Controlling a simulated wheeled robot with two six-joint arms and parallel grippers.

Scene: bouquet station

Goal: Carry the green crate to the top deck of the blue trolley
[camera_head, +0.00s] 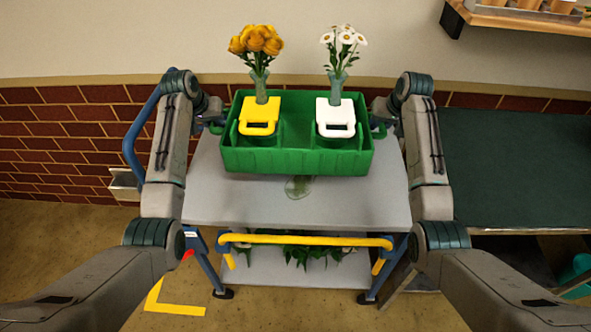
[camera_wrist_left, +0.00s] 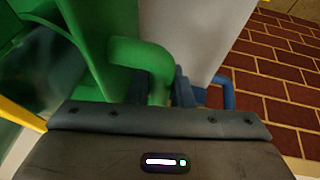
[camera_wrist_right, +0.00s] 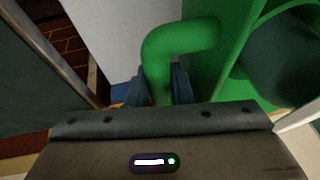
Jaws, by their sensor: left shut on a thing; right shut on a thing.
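The green crate (camera_head: 296,162) is level over the far part of the grey top deck (camera_head: 232,203) of the blue trolley. I cannot tell whether its base touches the deck. It carries a vase of orange flowers (camera_head: 257,42) in a yellow holder and a vase of white daisies (camera_head: 343,42) in a white holder, both upright. My left gripper (camera_head: 216,127) is shut on the crate's left handle, which shows in the left wrist view (camera_wrist_left: 148,56). My right gripper (camera_head: 379,130) is shut on the right handle, seen in the right wrist view (camera_wrist_right: 180,40).
The trolley has a yellow push bar (camera_head: 310,240) at the near side and a lower shelf (camera_head: 270,272) with greenery. A dark green table (camera_head: 515,170) stands close on the right. A brick wall (camera_head: 60,140) is behind.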

